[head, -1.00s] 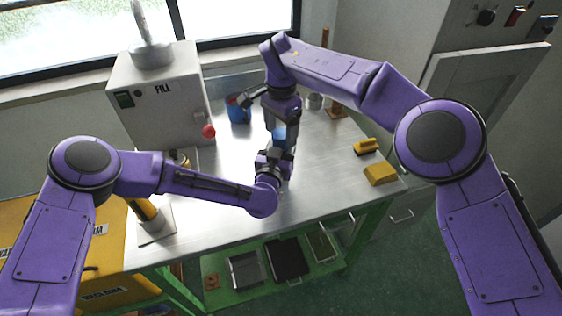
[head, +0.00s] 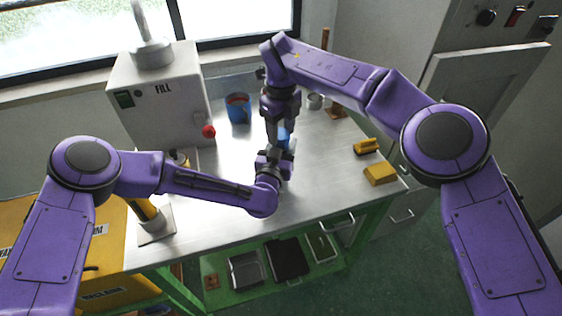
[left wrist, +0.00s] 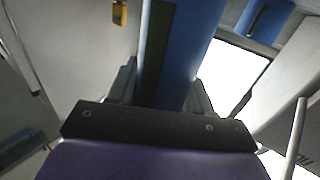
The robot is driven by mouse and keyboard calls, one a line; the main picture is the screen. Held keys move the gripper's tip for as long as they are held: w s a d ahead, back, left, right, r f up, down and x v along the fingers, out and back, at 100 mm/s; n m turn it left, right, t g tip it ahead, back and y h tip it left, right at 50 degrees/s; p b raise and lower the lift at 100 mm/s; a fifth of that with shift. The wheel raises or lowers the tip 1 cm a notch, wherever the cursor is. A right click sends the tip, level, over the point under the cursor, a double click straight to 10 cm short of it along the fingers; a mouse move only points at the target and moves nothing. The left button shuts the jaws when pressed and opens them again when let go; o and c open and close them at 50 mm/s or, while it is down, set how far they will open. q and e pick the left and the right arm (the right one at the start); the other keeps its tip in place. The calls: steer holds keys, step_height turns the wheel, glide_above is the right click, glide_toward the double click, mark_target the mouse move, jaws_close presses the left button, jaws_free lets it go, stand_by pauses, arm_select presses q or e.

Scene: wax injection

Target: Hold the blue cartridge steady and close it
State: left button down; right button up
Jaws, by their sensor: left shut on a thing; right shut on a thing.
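The blue cartridge (head: 284,136) is mostly hidden behind my grippers over the middle of the table. In the left wrist view it is a long blue body (left wrist: 185,50) with a dark green strip along one side. My left gripper (head: 273,156) is shut on it, with one finger at each side in the left wrist view (left wrist: 162,92). My right gripper (head: 279,130) points down from above and is shut at the cartridge's top end. The exact part between its fingers is hidden, and I cannot tell whether the cartridge is closed.
A blue mug (head: 238,109) and a grey FILL machine (head: 160,100) with a red knob (head: 208,131) stand at the back left. The table's front right is clear.

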steer(key=m, duration=0.6)
steer(key=shift+f, duration=0.1)
steer(key=m, duration=0.3)
steer(key=shift+m, duration=0.4)
steer(key=m, duration=0.7)
steer(key=o, duration=1.2)
steer(key=shift+s, duration=0.1)
steer(key=shift+c, duration=0.2)
steer(key=shift+r, duration=2.3)
steer(key=shift+c, duration=0.3)
